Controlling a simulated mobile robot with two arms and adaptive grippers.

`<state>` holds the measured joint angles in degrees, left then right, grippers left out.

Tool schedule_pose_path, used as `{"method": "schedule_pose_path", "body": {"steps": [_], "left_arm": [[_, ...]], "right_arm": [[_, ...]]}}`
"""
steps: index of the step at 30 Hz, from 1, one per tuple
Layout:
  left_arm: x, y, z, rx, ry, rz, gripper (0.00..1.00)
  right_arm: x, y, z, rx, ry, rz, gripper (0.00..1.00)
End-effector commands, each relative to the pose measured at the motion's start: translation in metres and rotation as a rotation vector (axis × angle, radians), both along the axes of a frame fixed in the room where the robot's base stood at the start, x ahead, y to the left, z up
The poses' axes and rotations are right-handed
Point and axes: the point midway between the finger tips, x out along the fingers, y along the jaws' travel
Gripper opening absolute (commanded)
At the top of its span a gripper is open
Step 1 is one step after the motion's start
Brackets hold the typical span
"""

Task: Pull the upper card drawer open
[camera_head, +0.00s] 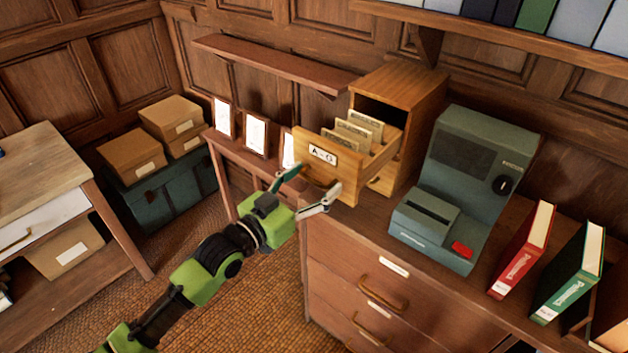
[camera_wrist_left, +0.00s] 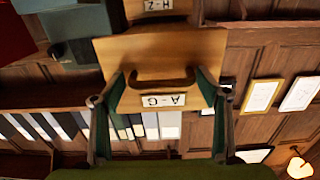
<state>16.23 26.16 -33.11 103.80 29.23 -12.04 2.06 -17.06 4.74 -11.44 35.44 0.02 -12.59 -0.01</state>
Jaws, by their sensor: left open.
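The upper card drawer (camera_head: 345,190), labelled A–G, stands pulled out of the wooden card cabinet (camera_head: 425,90), with several cards showing inside. Its front also shows upside down in the left wrist view (camera_wrist_left: 212,50), with its curved handle (camera_wrist_left: 162,84). My left gripper (camera_head: 316,184) is open in front of the drawer. In the left wrist view its fingers (camera_wrist_left: 160,86) are spread wide on both sides of the handle and label. I cannot tell whether they touch the drawer front. The lower drawer (camera_wrist_left: 160,12), labelled H–Z, is mostly hidden in the head view. My right gripper is not in view.
A grey-green machine (camera_head: 465,185) stands right of the cabinet, with red (camera_head: 522,252) and green (camera_head: 570,275) binders beyond. Picture frames (camera_head: 256,134) stand to the left under a wall shelf (camera_head: 275,64). Carpeted floor (camera_head: 260,310) is clear before the sideboard.

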Motion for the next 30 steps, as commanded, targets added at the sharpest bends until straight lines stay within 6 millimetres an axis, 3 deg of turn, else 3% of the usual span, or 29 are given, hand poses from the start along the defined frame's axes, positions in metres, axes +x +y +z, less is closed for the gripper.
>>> {"method": "schedule_pose_path", "body": {"steps": [16, 22, 30], "left_arm": [[-0.079, 0.056, -0.003, 0.004, 0.005, -0.001, 0.69], [-0.093, 0.066, -0.001, 0.002, 0.004, -0.002, 0.69], [-0.095, 0.068, -0.001, 0.0, 0.002, -0.001, 0.69]], "right_arm": [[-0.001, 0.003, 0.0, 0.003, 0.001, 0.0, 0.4], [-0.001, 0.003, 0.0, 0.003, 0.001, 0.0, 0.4], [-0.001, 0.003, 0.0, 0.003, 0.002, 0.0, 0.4]]}}
